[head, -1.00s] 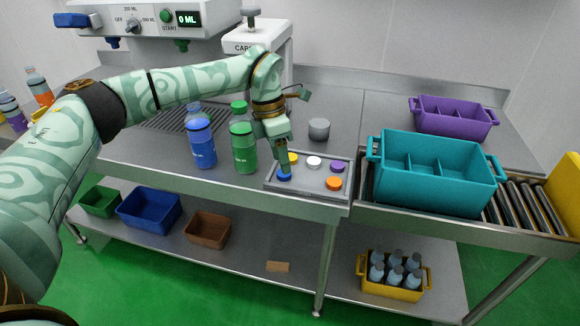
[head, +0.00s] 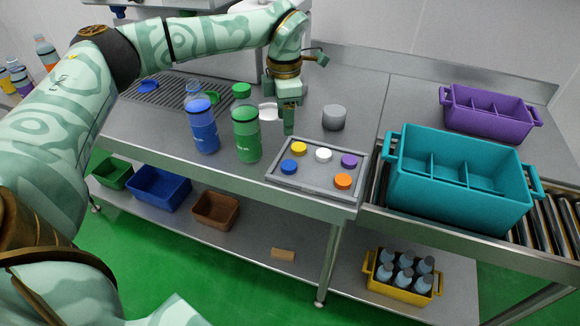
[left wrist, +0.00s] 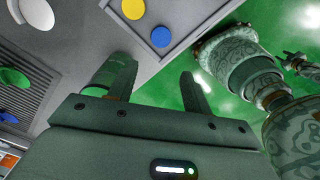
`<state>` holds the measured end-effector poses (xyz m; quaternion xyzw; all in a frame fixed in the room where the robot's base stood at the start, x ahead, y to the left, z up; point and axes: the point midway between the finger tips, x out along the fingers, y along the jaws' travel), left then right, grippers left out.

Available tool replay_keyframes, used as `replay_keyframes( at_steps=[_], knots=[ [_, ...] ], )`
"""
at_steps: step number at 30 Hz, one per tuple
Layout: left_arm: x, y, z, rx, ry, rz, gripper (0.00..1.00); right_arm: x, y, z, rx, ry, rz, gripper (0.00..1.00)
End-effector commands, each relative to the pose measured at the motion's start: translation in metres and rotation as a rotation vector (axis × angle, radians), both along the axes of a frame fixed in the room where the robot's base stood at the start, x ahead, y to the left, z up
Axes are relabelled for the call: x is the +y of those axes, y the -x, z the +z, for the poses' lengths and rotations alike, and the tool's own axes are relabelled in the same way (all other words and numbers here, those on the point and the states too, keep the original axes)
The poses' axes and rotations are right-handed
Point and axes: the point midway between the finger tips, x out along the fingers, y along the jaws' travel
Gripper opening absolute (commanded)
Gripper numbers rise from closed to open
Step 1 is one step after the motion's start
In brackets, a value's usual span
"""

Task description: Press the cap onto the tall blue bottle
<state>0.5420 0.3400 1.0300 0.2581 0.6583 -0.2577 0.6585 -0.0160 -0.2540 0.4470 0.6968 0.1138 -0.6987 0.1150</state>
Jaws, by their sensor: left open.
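The tall blue bottle (head: 204,128) stands upright on the counter at the left, with a narrow clear neck and no cap seen on it. The blue cap (head: 289,167) lies at the left front of the grey cap tray (head: 308,192); it also shows in the left wrist view (left wrist: 160,37). My left gripper (head: 288,128) is open and empty above the counter, behind the tray and right of the green bottle (head: 246,134). Its two fingers (left wrist: 156,88) show apart in the left wrist view. My right gripper cannot be made out.
Yellow (head: 299,148), white (head: 323,155), purple (head: 349,161) and orange (head: 342,181) caps share the tray. A grey cylinder (head: 334,117) stands behind it. A teal crate (head: 455,205) stands on rollers at right, a purple crate (head: 490,112) behind it.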

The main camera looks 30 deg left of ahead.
Motion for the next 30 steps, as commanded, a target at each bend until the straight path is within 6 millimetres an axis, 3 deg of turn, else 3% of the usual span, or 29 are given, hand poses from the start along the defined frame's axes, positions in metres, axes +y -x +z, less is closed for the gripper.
replay_keyframes(
  at_steps=[1,6,12,26,30],
  knots=[
    [0.0,0.0,-0.018,0.007,0.0,0.0,0.49,0.001,0.0,-0.007,0.001,-0.001,0.0,0.36],
    [0.0,0.0,-0.055,0.007,0.0,0.001,0.49,0.002,0.001,-0.019,0.008,-0.004,-0.001,0.36],
    [0.0,0.0,-0.084,0.004,0.0,0.001,0.49,0.003,0.004,-0.027,0.014,-0.005,-0.002,0.36],
    [-0.001,-0.001,-0.089,0.001,0.001,0.001,0.49,0.003,0.005,-0.028,0.015,-0.004,-0.001,0.36],
    [-0.003,-0.003,-0.102,0.003,0.0,0.0,0.49,0.003,0.007,-0.035,0.022,-0.004,-0.001,0.36]
  ],
)
